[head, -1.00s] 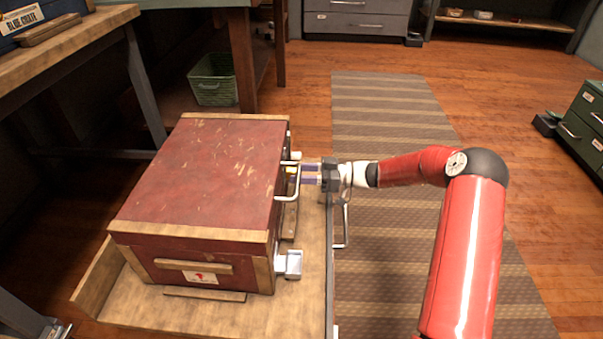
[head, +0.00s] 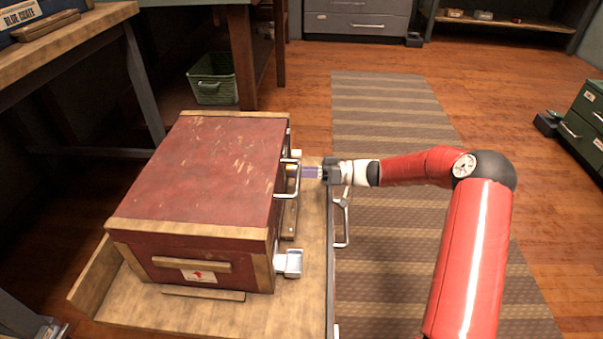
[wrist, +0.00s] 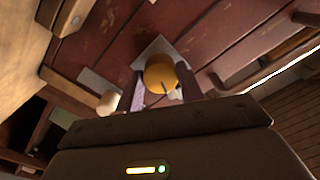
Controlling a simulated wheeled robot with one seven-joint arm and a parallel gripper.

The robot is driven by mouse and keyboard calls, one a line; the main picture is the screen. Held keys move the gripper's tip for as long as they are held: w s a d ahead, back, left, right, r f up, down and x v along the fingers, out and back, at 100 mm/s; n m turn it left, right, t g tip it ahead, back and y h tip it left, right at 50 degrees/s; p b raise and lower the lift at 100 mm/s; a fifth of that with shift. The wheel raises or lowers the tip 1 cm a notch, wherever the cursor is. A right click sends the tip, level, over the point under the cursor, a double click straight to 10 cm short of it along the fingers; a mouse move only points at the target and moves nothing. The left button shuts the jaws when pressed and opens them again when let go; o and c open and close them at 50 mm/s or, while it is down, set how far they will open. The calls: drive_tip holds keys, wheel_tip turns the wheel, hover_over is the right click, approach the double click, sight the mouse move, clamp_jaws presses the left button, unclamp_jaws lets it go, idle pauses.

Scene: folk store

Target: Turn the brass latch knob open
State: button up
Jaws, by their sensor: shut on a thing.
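The brass latch knob (wrist: 161,74) shows in the wrist view as a round golden disc with a dark line on its face, in front of a pale plate on the red chest wall. My gripper (wrist: 163,92) has its two purple-grey fingers on either side of the knob, shut on it. In the head view my gripper (head: 311,172) reaches the right side of the red chest (head: 200,170) from the right. The knob itself is mostly hidden there by the chest's metal handle (head: 289,180) and my fingers.
The chest stands on a wooden cart (head: 310,300) with a raised left edge. A metal bracket (head: 290,263) sticks out near the chest's front right corner. A green basket (head: 212,80) stands behind. A striped rug (head: 385,110) lies on open floor to the right.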

drive_tip(key=m+p, duration=0.3)
drive_tip(key=m, duration=1)
drive_tip(key=shift+r, duration=0.1)
drive_tip(key=shift+m, duration=0.5)
drive_tip(key=o, duration=1)
drive_tip(key=shift+d, duration=0.1)
drive_tip(key=d, duration=0.7)
drive_tip(key=shift+s+d+p, duration=0.15)
drive_tip(key=shift+d+p, duration=0.15)
drive_tip(key=shift+d, duration=0.05)
